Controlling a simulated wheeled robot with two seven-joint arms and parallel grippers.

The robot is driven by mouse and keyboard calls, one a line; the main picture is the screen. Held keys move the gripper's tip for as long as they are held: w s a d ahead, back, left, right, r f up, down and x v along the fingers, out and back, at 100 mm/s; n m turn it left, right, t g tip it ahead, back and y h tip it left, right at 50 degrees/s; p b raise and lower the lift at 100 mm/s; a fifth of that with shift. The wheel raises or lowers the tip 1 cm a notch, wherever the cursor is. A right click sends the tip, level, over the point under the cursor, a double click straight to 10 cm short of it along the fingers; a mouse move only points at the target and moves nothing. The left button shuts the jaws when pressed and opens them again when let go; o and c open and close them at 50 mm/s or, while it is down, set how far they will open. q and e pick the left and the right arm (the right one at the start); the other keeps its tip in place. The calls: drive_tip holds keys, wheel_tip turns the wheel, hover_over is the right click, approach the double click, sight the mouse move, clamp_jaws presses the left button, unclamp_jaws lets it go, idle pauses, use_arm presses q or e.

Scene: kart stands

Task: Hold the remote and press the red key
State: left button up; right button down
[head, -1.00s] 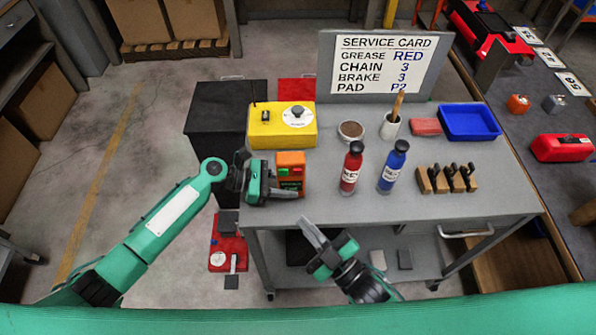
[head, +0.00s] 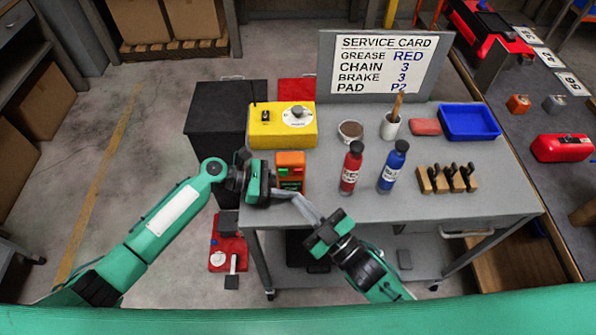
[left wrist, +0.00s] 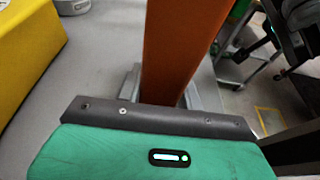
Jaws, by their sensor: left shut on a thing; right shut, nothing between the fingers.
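The orange remote (head: 290,158) stands at the left front of the grey cart top, with small keys and a dark panel on its front. The keys are small, and I cannot clearly tell the red one apart. My left gripper (head: 273,190) is shut on the remote from the left. The remote's orange side also fills the middle of the left wrist view (left wrist: 180,50). My right gripper (head: 298,199) is shut and empty. Its narrow fingertips overlap the remote's lower right front in the head view; I cannot tell whether they touch it.
A yellow box (head: 270,137) with a knob stands behind the remote. A red bottle (head: 350,173) and a blue bottle (head: 391,172) stand to its right. A wooden block with black pegs (head: 447,181) is farther right. The service card (head: 385,65) stands at the back.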

drive_tip(key=shift+w, duration=2)
idle(0.5)
drive_tip(key=shift+w, duration=0.35)
use_arm(q)
drive_tip(key=shift+s+d+r, duration=0.1)
drive_tip(key=shift+s+r, duration=0.25)
drive_tip(key=shift+s, duration=0.1)
use_arm(e)
drive_tip(key=shift+w+d+r, duration=0.2)
drive_tip(key=shift+w+r, duration=0.2)
drive_tip(key=shift+r, duration=0.05)
idle(0.9)
use_arm(q)
drive_tip(key=shift+w+f, duration=0.15)
drive_tip(key=shift+w, duration=0.05)
use_arm(e)
drive_tip(key=shift+s+f, duration=0.1)
drive_tip(key=shift+s, duration=0.05)
drive_tip(key=shift+s+a, duration=0.1)
drive_tip(key=shift+s, duration=0.05)
use_arm(q)
drive_tip(key=shift+w+a+f, duration=0.2)
drive_tip(key=shift+w+f, duration=0.05)
drive_tip(key=shift+w, duration=0.2)
drive_tip(key=shift+s, duration=0.2)
use_arm(e)
drive_tip(key=shift+s+f, duration=0.2)
drive_tip(key=shift+s, duration=0.9)
drive_tip(key=shift+s+f, duration=0.15)
drive_tip(key=shift+s, duration=0.95)
